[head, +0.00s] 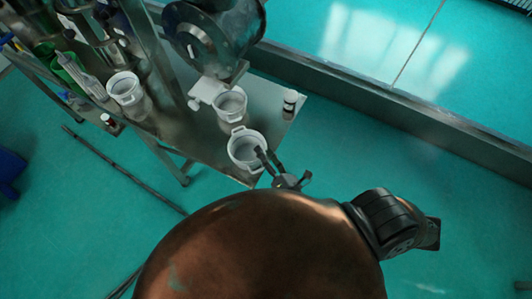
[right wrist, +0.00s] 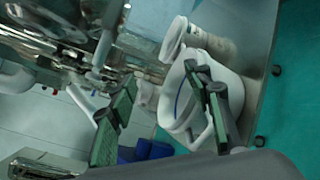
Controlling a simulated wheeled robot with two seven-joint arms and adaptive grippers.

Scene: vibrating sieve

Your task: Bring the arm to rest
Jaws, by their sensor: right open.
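My right gripper (head: 268,158) is open at the front edge of the steel table, over the near side of a white handled container (head: 245,149). In the right wrist view my right gripper (right wrist: 160,76) shows its two fingers spread apart. One finger crosses in front of the white container (right wrist: 178,98); I cannot tell whether it touches it. Nothing is clearly held between the fingers. My left gripper is not in view.
The steel table (head: 190,130) bears a second white container (head: 229,103), a small dark-capped bottle (head: 290,102) and another white container (head: 124,88) at left. A metal sieve machine (head: 205,35) stands behind. Green floor is clear at right.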

